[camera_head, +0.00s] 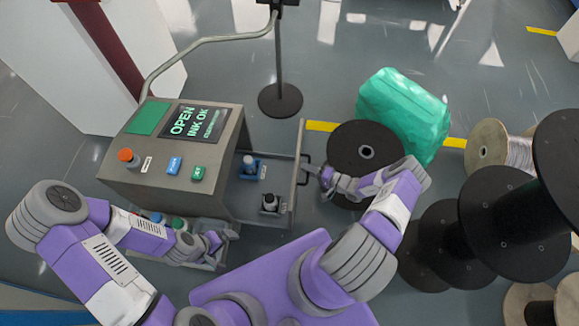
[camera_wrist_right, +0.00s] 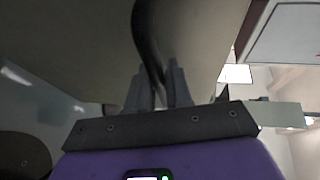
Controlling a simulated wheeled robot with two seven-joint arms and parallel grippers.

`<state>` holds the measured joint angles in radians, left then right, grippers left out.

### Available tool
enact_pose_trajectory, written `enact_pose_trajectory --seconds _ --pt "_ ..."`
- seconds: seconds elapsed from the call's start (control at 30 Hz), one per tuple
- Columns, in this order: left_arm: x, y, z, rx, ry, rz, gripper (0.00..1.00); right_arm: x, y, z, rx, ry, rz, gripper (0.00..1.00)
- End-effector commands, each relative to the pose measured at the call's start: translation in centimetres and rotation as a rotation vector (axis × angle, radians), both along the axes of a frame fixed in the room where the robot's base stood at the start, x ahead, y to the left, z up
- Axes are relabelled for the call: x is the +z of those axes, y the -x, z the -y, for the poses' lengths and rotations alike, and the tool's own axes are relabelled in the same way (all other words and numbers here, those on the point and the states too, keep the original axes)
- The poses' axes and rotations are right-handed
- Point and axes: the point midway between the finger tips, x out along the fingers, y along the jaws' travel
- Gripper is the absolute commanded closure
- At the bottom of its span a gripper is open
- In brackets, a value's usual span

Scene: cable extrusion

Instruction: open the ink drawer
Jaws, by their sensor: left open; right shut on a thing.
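The grey machine (camera_head: 165,150) has its ink drawer (camera_head: 297,178) standing out to the right. Two small ink bottles show in the drawer, one in a blue holder (camera_head: 252,167) and one dark-topped (camera_head: 270,202). My right gripper (camera_head: 318,172) is at the handle on the drawer's outer face. In the right wrist view my right gripper (camera_wrist_right: 158,88) is shut on the dark curved handle (camera_wrist_right: 148,40). My left gripper (camera_head: 222,238) is open, low in front of the machine, beside a low tray with small bottles (camera_head: 178,224); my left arm partly hides that tray.
The machine's screen (camera_head: 194,123) reads "OPEN INK OK". Blue and green buttons and an orange knob (camera_head: 128,157) sit on its panel. A green wrapped bundle (camera_head: 402,112) and several black reels (camera_head: 515,222) stand at the right. A black post base (camera_head: 280,100) stands behind.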

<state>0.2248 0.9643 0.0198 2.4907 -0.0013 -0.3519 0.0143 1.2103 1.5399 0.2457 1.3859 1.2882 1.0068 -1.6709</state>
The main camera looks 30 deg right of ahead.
Motion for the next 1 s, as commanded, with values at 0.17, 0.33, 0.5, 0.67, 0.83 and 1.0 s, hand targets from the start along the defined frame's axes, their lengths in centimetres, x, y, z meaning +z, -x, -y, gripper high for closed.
enact_pose_trajectory --seconds 0.17,0.33,0.5,0.67,0.83,1.0 --pt "-0.8 0.0 0.0 0.0 0.0 0.0 0.0 -0.1 1.9 2.9 -0.002 0.0 0.0 1.0" --pt "-1.2 0.0 0.0 0.0 0.0 0.0 0.0 -0.1 3.0 4.5 -0.001 0.0 0.001 1.0" --pt "-1.3 0.0 0.0 0.0 0.0 0.0 0.0 0.0 3.5 5.2 0.0 -0.002 0.001 1.0" --pt "-1.3 0.0 0.0 0.0 0.0 0.0 0.0 0.0 3.6 5.4 0.001 -0.001 0.001 1.0" --pt "-1.3 0.0 0.0 0.0 0.0 0.0 0.0 0.0 3.6 5.4 0.0 -0.001 0.001 1.0" --pt "-1.3 0.0 0.0 0.0 0.0 0.0 0.0 0.0 3.5 5.4 0.0 0.0 0.001 0.75"
